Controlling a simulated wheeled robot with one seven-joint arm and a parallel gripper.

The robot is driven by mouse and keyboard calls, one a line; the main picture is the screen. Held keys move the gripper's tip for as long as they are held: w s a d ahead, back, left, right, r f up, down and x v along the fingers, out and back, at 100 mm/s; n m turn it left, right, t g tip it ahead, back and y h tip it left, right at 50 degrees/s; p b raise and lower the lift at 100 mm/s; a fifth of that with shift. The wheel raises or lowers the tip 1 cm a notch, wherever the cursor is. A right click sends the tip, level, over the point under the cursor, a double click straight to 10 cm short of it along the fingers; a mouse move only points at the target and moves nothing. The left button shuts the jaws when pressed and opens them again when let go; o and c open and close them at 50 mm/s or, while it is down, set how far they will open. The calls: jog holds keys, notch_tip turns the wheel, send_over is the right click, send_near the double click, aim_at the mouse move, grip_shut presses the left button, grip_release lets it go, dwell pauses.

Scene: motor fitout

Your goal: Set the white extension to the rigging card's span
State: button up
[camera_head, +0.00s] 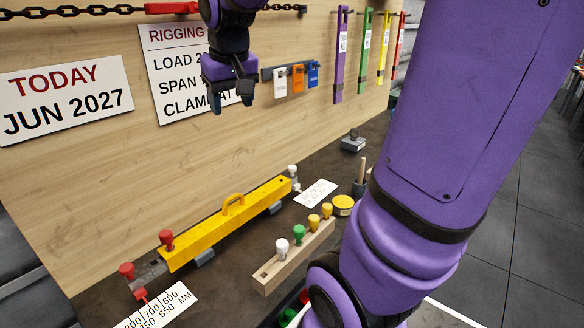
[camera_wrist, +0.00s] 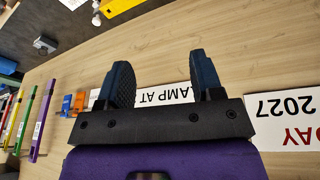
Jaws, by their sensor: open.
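The yellow spreader beam (camera_head: 225,225) lies on the dark bench with a handle on top. The white extension's white knob (camera_head: 292,170) stands at the beam's far right end, beside a small printed card (camera_head: 316,193). At the near left end, a grey extension (camera_head: 150,274) carries a red knob (camera_head: 127,270) and a red pointer over a scale card (camera_head: 160,308). The rigging card (camera_head: 172,70) hangs on the wooden panel; my gripper hides its span figure. My gripper (camera_head: 231,102) is open and empty before that card, well above the beam; its fingers show in the wrist view (camera_wrist: 160,75).
A wooden block (camera_head: 293,262) holds white, green and yellow pegs in front of the beam. A yellow round tin (camera_head: 343,204) stands behind it. Coloured tags (camera_head: 297,78) and long strips (camera_head: 340,55) hang on the panel. My arm covers the right side.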

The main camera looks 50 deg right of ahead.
jog(key=w+d+f+m+g, duration=0.1)
jog(key=w+d+f, duration=0.2)
jog(key=w+d, duration=0.45)
jog(key=m+g+y, duration=0.2)
jog(key=m, duration=0.3)
send_over(292, 167)
notch_tip(292, 167, down, 23)
notch_tip(292, 167, down, 10)
jog(key=shift+d+f, duration=0.1)
grip_shut()
jog(key=d, duration=0.5)
